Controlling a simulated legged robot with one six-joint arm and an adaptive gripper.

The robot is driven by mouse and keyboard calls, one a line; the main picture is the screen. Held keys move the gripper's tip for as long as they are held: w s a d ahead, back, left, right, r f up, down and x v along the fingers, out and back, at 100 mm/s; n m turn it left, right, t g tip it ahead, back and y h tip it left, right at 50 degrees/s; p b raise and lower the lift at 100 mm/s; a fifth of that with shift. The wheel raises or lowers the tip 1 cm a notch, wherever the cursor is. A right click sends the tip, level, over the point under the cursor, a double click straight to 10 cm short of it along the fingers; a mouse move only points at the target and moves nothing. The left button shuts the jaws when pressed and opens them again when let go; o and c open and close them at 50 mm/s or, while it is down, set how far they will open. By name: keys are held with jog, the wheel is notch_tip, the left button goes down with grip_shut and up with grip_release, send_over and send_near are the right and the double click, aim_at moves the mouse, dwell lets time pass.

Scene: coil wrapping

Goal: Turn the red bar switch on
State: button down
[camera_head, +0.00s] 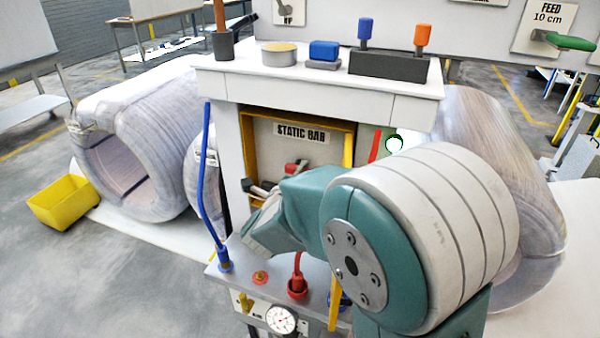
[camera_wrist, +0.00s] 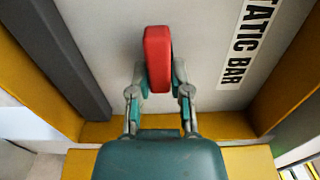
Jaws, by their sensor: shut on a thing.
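The red bar switch (camera_wrist: 157,60) sits on a pale panel inside a yellow-framed recess, beside the "STATIC BAR" label (camera_wrist: 243,45). In the wrist view its red handle lies between my fingertips. My gripper (camera_wrist: 159,80) is shut on the handle, one finger on each side. In the head view the label (camera_head: 301,132) shows above the red handle (camera_head: 295,167), which is partly hidden by my gripper (camera_head: 272,185) and my teal arm. The switch's base is hidden in both views.
The yellow frame (camera_head: 249,150) closely surrounds the recess. A dark bar (camera_wrist: 55,55) runs along the panel at left in the wrist view. A yellow bin (camera_head: 62,203) stands on the floor left.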

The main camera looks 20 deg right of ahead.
jog(key=shift+w+a+r, duration=0.1)
jog(key=shift+a+r, duration=0.1)
jog(key=shift+a, duration=0.1)
jog(key=c, duration=0.6)
grip_release()
jog(key=shift+o, duration=0.2)
jog(key=shift+a, duration=0.3)
jog(key=shift+d+f, duration=0.1)
jog(key=shift+s, duration=0.2)
jog(key=v, duration=1.2)
